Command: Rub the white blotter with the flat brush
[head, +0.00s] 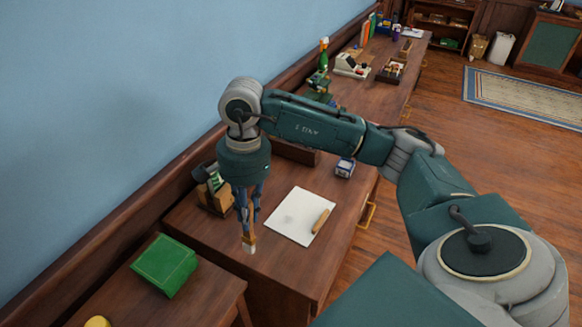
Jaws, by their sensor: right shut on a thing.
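The white blotter (292,222) lies flat on the wooden desk, with a faint grey smudge on it. A short tan stick-like piece (321,221) lies on its right part. My right gripper (248,222) points down, left of the blotter. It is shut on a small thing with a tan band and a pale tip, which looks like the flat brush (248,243). The brush hangs near the blotter's left edge, apart from it in the picture; its height over the desk is hard to tell. My left gripper is out of view.
A wooden holder (214,199) stands behind the gripper by the wall. A green book (163,265) lies on a nearer desk at left. The desk (290,262) in front of the blotter is clear.

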